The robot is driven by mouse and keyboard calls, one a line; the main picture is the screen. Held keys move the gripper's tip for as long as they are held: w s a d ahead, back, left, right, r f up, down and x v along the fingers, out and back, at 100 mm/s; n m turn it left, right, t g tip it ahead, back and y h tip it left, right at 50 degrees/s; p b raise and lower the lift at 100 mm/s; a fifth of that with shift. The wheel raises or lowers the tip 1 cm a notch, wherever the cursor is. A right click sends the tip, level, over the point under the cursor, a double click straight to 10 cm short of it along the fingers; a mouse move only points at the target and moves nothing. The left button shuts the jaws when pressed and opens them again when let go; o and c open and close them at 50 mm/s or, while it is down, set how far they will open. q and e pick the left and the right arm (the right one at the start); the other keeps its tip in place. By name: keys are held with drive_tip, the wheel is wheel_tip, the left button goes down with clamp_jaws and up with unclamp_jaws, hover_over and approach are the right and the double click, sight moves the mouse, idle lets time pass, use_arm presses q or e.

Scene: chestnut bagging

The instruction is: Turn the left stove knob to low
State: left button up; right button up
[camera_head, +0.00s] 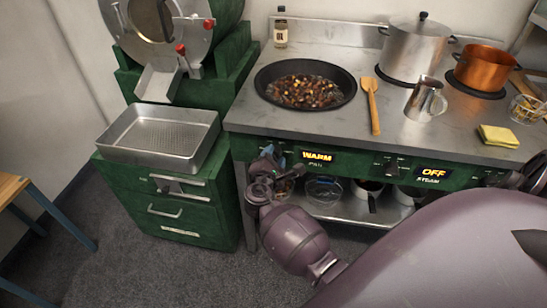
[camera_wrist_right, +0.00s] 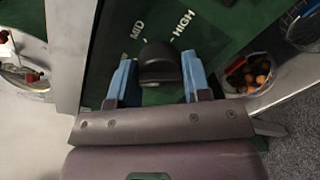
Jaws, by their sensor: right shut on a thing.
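The left stove knob (camera_wrist_right: 160,64) is a dark rounded knob on the green front panel, with MID and HIGH printed around it. My right gripper (camera_wrist_right: 157,82) is shut on it, with a blue-padded finger on each side. In the head view my right gripper (camera_head: 272,160) is at the left end of the stove's front panel and mostly hides the knob. The display beside it (camera_head: 317,157) reads WARM, over the label PAN. The right knob (camera_head: 391,166) is free, and its display (camera_head: 433,173) reads OFF, over STEAM. My left gripper is not in view.
A dark pan of chestnuts (camera_head: 305,85) stands on the stove top, with a wooden spatula (camera_head: 372,105), a metal jug (camera_head: 426,100) and pots behind. A metal tray (camera_head: 160,138) is on the green cabinet at left. Bowls and pans stand on the shelf under the panel.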

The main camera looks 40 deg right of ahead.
drive_tip(key=shift+a+r, duration=0.1)
drive_tip(key=shift+r, duration=0.05)
drive_tip(key=o, duration=0.8)
drive_tip(key=shift+w, duration=0.1)
drive_tip(key=shift+c, duration=0.2)
drive_tip(key=shift+o, duration=0.6)
use_arm(q)
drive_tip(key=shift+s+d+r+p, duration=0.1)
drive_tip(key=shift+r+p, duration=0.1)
drive_tip(key=shift+p, duration=0.2)
use_arm(e)
drive_tip(key=v, duration=1)
drive_tip(key=shift+s+a, duration=0.25)
drive_tip(key=shift+s, duration=0.15)
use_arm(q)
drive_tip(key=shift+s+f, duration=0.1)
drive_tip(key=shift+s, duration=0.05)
